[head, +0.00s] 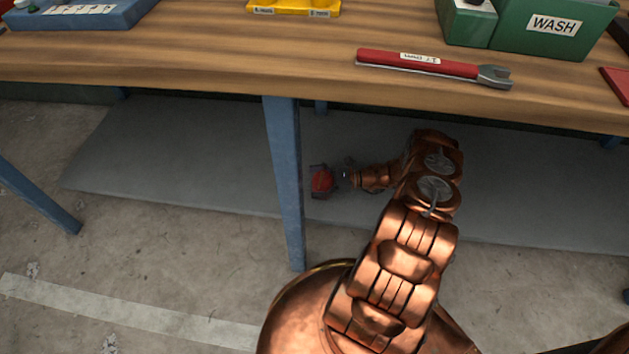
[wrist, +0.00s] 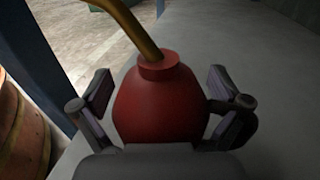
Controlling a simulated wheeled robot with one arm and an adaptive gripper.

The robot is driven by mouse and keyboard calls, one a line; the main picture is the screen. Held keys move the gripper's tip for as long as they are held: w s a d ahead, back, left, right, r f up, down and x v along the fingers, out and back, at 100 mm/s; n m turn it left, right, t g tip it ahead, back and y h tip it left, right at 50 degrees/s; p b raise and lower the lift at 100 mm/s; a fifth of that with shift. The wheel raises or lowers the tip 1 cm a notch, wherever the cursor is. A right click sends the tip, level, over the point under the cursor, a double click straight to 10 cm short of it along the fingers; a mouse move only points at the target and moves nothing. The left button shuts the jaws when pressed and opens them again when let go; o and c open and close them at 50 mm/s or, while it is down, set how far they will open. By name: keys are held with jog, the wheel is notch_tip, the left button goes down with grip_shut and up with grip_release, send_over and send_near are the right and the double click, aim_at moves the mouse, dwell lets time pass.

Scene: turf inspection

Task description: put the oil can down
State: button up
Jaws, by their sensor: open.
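The oil can (wrist: 160,100) is red with a brass-coloured spout and fills the middle of the wrist view. It looks upright on the grey lower shelf (wrist: 240,60), though its base is hidden. My gripper (wrist: 160,92) is open, with one finger on each side of the can. A gap shows between each fingertip and the can. In the head view the can (head: 321,181) is a small red shape under the workbench, at the end of my arm, with my gripper (head: 324,178) around it.
The workbench top (head: 190,50) is above my arm. A blue table leg (head: 284,180) stands just left of the can. The shelf (head: 180,150) is clear further left. On the bench lie a red wrench (head: 430,66) and a green WASH bin (head: 550,28).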

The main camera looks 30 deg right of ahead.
jog(key=shift+d, duration=0.1)
jog(key=v, duration=1.1)
jog(key=shift+s+d, duration=0.25)
jog(key=shift+d, duration=0.1)
jog(key=shift+r, duration=0.15)
